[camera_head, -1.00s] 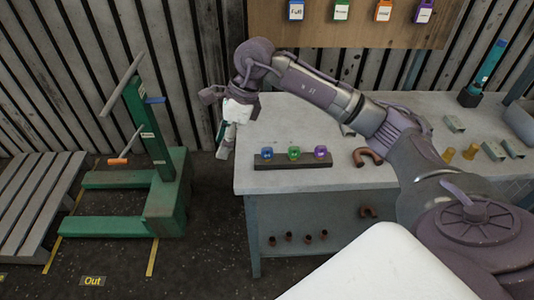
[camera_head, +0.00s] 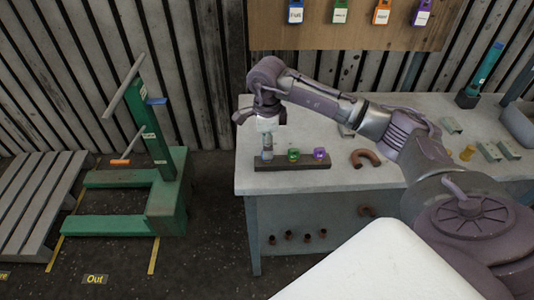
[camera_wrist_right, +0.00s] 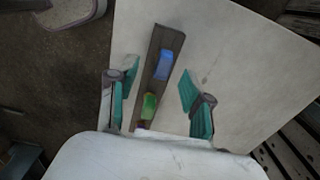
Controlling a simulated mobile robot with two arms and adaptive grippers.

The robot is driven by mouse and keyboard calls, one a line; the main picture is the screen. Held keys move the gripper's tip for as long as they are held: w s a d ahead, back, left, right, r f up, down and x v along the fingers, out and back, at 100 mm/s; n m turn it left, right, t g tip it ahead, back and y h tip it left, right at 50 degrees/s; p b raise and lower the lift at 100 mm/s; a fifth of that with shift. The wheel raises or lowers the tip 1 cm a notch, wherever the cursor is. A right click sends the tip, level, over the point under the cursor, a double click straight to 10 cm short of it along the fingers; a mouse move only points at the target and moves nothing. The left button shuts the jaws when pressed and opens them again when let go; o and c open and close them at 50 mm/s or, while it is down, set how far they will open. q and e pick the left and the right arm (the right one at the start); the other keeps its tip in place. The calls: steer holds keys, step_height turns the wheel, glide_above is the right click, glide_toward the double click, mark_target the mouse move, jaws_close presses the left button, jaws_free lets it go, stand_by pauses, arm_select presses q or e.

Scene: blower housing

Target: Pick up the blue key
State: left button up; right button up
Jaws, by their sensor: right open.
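The blue key (camera_wrist_right: 165,64) stands in a dark holder strip (camera_wrist_right: 170,38) on the workbench, in the right wrist view. In the head view my right gripper (camera_head: 267,152) points down over the left end of the strip and hides the blue key. Its two teal-padded fingers (camera_wrist_right: 160,92) are apart in the wrist view, with the strip between them and nothing held. The green key (camera_head: 293,154) and the purple key (camera_head: 319,153) stand to the right in the same strip. My left gripper is not in view.
The grey workbench (camera_head: 340,180) carries a brown curved pipe piece (camera_head: 365,158) right of the strip. Several coloured tags hang on the board (camera_head: 350,35) behind. A green lift stand (camera_head: 165,190) is on the floor at left.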

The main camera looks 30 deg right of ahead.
step_height(320, 180, down, 4)
steer(key=shift+w+d+f+p, duration=0.1)
steer(key=shift+w+p, duration=0.05)
steer(key=shift+p, duration=0.5)
jaws_close()
